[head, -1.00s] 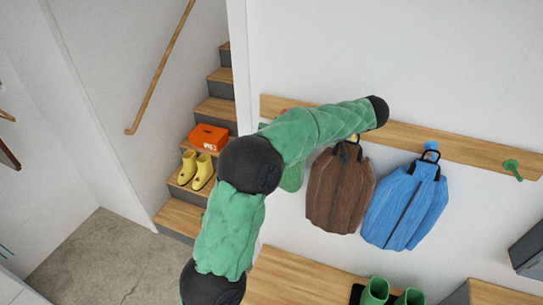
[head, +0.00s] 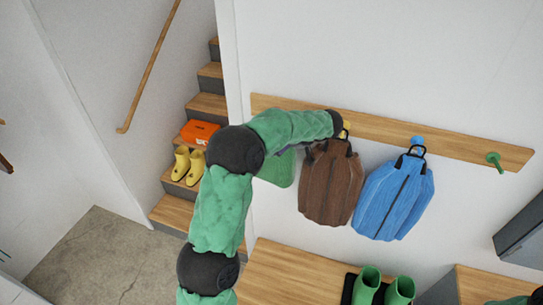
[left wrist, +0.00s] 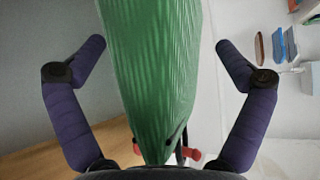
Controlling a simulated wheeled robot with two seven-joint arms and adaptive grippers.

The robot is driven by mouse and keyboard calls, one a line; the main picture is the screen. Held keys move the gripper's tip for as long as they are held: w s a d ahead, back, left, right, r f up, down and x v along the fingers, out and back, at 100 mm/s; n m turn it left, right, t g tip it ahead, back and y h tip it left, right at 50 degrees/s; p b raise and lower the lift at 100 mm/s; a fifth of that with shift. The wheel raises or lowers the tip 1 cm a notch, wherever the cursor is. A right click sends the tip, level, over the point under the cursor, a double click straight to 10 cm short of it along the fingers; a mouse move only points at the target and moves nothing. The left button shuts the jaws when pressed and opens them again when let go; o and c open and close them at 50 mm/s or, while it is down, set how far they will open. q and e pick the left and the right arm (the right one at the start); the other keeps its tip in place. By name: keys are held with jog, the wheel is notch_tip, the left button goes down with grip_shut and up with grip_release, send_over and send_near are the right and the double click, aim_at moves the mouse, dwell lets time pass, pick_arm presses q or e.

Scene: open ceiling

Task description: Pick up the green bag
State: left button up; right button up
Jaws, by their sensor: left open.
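The green bag (head: 279,168) hangs under the wooden rail, left of the brown bag. In the head view my left arm hides most of it, and only its lower part shows. In the left wrist view the green bag (left wrist: 155,70) fills the middle, with a dark strap and a red peg at its bottom end. My left gripper (left wrist: 160,46) is open, with one purple finger on each side of the bag and gaps between fingers and bag. In the head view the left gripper is hidden by its arm. My right gripper is not in view.
The brown bag (head: 330,182) and blue bag (head: 393,196) hang close by on the wooden rail (head: 460,144). A free green peg (head: 494,160) is at the right.

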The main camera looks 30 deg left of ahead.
pick_arm(q)
jog(key=c, duration=1.7)
jog(key=shift+r, duration=0.1)
